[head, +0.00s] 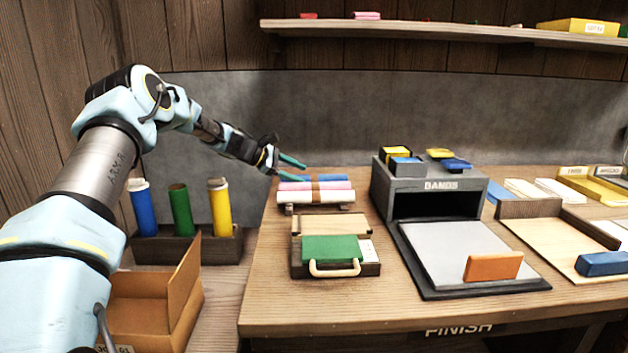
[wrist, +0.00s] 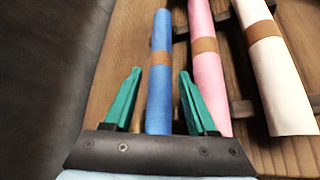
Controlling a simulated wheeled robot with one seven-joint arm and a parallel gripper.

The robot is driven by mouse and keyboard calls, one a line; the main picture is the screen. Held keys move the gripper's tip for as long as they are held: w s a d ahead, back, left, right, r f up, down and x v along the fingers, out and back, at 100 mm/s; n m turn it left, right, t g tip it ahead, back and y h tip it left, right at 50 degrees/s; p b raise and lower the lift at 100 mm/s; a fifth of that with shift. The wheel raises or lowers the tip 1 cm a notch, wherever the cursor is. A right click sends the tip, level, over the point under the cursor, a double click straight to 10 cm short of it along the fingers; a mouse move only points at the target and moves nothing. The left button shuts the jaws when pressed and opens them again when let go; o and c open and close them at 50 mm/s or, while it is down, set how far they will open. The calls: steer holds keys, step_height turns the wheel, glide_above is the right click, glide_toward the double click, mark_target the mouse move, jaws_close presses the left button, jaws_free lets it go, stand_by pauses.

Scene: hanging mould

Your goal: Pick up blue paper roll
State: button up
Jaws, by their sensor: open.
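In the wrist view a blue paper roll (wrist: 160,80) with a brown band lies lengthwise, its near end between the two fingers as seen from the wrist. My gripper (wrist: 160,75) is open, its green fingers on either side of the roll; I cannot tell the height between them. In the head view my gripper (head: 285,168) is at the back left of the workbench, over the rack, and the blue roll (head: 325,178) shows behind the pink one.
A pink roll (wrist: 207,70) and a white roll (wrist: 273,70) lie just right of the blue one on a wooden rack. A grey wall (wrist: 50,70) stands close on the left. A green press (head: 333,249) and a grey box (head: 430,180) stand nearby.

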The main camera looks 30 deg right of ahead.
mark_target(308, 177)
steer(key=p+x, duration=0.1)
steer(key=x, duration=0.3)
steer(key=shift+s+d, duration=0.15)
steer(key=shift+d, duration=0.1)
jaws_close()
